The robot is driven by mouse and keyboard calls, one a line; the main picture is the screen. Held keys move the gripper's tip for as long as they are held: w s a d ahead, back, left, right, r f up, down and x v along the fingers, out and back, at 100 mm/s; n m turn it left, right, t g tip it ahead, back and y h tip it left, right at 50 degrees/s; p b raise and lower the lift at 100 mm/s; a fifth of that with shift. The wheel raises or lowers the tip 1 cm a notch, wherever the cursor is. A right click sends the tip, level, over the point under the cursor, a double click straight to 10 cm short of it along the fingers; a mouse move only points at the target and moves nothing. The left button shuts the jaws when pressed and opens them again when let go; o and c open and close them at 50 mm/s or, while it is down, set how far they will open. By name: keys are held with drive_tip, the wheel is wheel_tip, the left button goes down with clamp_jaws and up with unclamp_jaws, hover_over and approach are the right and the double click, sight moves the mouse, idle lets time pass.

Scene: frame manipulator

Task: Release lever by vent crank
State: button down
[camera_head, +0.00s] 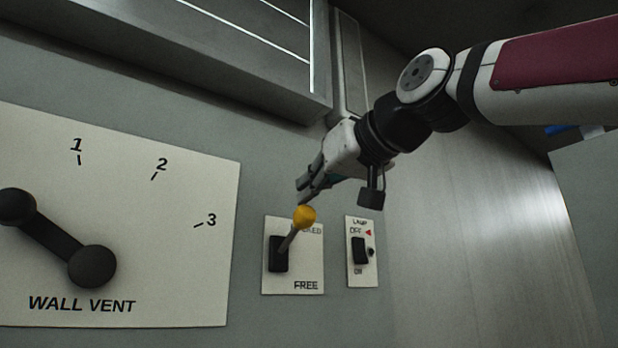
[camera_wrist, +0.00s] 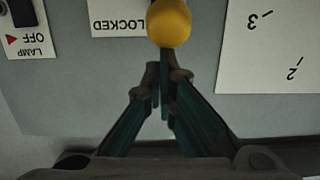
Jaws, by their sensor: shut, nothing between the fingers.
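A small lever with a yellow ball knob (camera_head: 304,216) sticks out of a black slot on a white plate (camera_head: 308,286) marked FREE at the bottom; the upper word is partly hidden by the knob. In the wrist view the yellow knob (camera_wrist: 169,23) shows beside the word LOCKED. The lever tilts upward, toward the LOCKED end. My gripper (camera_head: 303,196) is just above the knob, shut and empty. In the wrist view its fingertips (camera_wrist: 163,72) meet just short of the knob; whether they touch it I cannot tell. The wall vent crank (camera_head: 58,240) is black, with its knob at upper left.
The WALL VENT plate (camera_head: 160,285) has marks 1, 2 and 3. A lamp switch (camera_head: 359,251) on its own plate sits close right of the lever. A grey box-like housing (camera_head: 240,60) juts out above. The wall below the plates is clear.

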sight(313, 221)
drive_tip(key=shift+d+f, duration=0.1)
drive_tip(key=shift+f, duration=0.05)
idle(0.4)
